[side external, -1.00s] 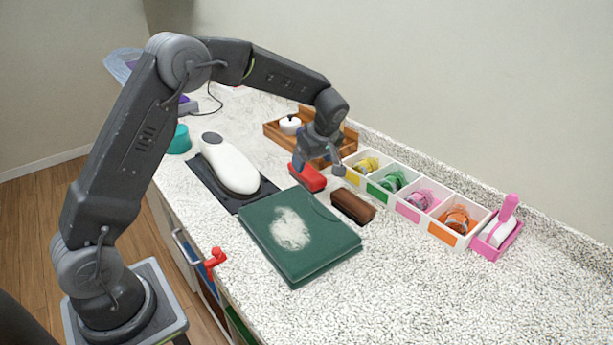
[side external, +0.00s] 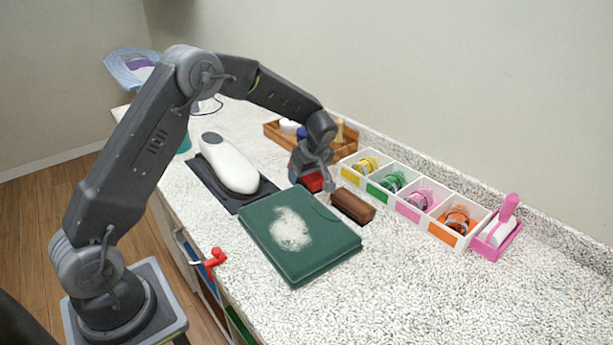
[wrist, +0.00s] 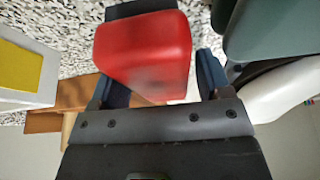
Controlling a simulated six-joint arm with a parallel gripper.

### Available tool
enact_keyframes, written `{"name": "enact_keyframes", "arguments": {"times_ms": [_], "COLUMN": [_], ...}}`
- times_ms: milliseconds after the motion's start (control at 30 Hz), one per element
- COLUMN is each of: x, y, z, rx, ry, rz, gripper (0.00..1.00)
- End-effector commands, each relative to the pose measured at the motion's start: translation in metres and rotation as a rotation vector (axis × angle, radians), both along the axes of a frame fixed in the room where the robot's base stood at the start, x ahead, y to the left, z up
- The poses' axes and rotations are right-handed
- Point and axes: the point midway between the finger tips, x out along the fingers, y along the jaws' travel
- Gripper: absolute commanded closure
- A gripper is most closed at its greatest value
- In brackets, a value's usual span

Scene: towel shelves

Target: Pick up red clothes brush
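The red clothes brush (side external: 313,182) lies on the counter behind the green folded towel, mostly hidden by my gripper in the side view. In the wrist view the red brush (wrist: 145,50) fills the space between the fingers. My gripper (side external: 311,186) is down at the brush, pointing downward. Its fingers (wrist: 155,88) stand on either side of the brush, with a narrow gap showing at the right finger. Contact at the left finger is hard to see.
A brown brush (side external: 353,206) lies close to the right of my gripper. The green towel (side external: 330,245) with pale fluff is in front. White bins (side external: 410,211) stand at the right, a wooden tray (side external: 271,130) behind, and a white iron-like object (side external: 230,168) at left.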

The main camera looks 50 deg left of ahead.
Motion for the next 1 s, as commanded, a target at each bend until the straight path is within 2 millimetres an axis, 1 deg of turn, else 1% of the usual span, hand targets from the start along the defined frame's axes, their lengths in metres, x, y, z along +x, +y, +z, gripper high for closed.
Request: {"name": "enact_keyframes", "arguments": {"times_ms": [33,67,433,767,867,1000], "x": [0.000,0.000,0.000,0.000,0.001,0.001], "y": [0.000,0.000,0.000,0.000,0.000,0.000], "z": [0.000,0.000,0.000,0.004,0.011,0.029], "rx": [0.000,0.000,0.000,0.000,0.000,0.001], "ry": [0.000,0.000,0.000,-0.001,-0.003,-0.005], "rz": [0.000,0.000,0.000,0.000,0.000,0.000], "gripper": [0.33,0.36,0.72,0.73,0.73,0.73]}}
